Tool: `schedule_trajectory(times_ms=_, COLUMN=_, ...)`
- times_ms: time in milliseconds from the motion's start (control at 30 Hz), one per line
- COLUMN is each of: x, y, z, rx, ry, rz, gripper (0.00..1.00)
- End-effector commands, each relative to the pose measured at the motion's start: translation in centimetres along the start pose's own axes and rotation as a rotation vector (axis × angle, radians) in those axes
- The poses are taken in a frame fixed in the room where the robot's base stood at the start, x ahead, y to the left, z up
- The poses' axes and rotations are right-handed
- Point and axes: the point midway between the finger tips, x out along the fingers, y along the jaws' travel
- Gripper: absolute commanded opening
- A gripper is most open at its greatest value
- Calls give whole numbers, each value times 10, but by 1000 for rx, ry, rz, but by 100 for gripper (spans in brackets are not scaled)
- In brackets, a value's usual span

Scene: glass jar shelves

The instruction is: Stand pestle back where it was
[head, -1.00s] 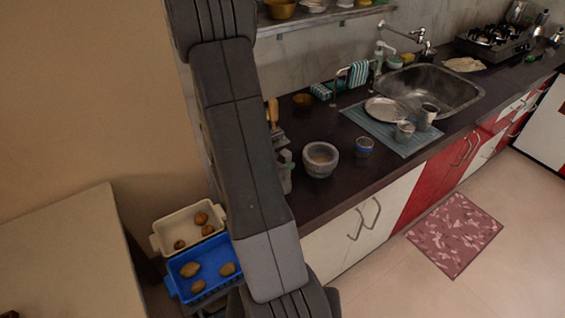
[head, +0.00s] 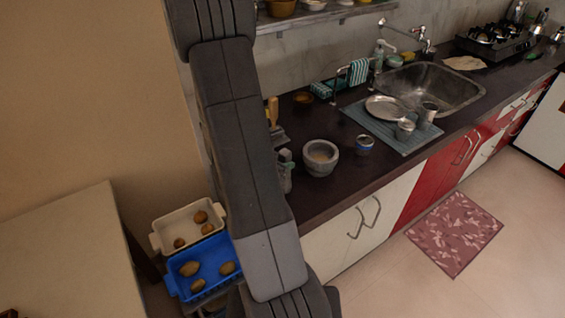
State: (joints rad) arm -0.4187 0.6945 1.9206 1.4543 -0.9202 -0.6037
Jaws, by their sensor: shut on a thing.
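A grey stone mortar (head: 321,157), shaped like a thick-walled bowl, stands upright near the front edge of the dark counter (head: 345,190); something brownish shows inside it. Left of it is a grey, upright thing (head: 286,172), partly hidden behind my arm; I cannot tell whether it is the pestle, a jar or something else. I see no pestle for certain. My arm crosses the view from top to bottom and hides part of the counter's left end. My gripper does not clearly show, and neither does what it holds.
A blue-banded cup (head: 364,146) stands right of the mortar. Steel cups and a plate sit on a blue mat (head: 372,125) before the sink (head: 455,90). A wooden-handled thing (head: 272,110) stands behind. Blue (head: 178,287) and white (head: 158,240) crates are lower left.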

Motion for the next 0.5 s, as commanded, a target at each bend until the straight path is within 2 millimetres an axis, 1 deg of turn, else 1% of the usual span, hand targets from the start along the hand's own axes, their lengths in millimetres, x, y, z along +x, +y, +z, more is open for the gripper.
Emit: schedule_trajectory(times_ms=500, x=3, y=0, z=5, rx=1, ry=2, rz=0, gripper=0)
